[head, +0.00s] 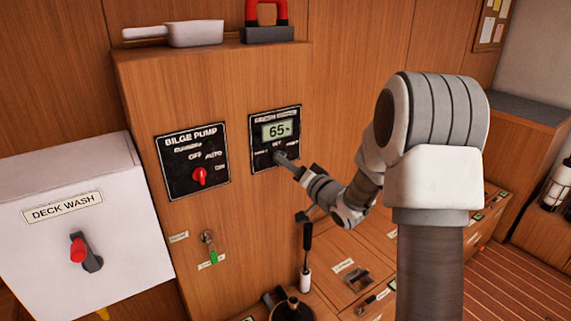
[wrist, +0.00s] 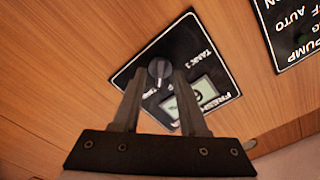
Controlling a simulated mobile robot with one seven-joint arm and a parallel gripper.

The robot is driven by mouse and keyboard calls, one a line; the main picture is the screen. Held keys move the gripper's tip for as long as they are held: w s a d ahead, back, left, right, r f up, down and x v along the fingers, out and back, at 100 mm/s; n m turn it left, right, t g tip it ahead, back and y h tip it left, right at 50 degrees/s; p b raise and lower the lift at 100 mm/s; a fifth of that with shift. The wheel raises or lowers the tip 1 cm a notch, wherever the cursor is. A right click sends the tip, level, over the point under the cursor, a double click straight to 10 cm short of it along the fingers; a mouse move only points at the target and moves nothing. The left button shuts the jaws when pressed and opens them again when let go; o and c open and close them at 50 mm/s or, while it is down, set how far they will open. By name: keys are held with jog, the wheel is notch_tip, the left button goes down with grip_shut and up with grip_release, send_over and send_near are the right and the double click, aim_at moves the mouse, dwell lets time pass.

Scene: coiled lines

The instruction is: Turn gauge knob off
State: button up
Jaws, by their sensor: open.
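The gauge panel (head: 284,116) is a black plate on the wooden cabinet front, with a lit display (head: 277,130) reading 65%. Its small dark gauge knob (wrist: 159,68) sits below the display and shows a pale pointer line. The labels around it are mostly too small to read; one reads TANK 1. In the wrist view the panel looks turned over. My gripper (head: 285,160) is open at the panel's lower part, hiding much of the knob in the head view. In the wrist view its fingers (wrist: 159,76) lie either side of the knob; contact cannot be told.
The bilge pump panel (head: 191,145) with a red knob (head: 199,176) is left of the gauge. A key with a green tag (head: 213,257) hangs below. A white deck wash box (head: 100,260) stands at left. A black-and-white handled tool (head: 306,260) stands upright below my forearm.

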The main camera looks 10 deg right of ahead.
jog(key=shift+w+a, duration=0.25)
jog(key=shift+w, duration=0.3)
grip_shut()
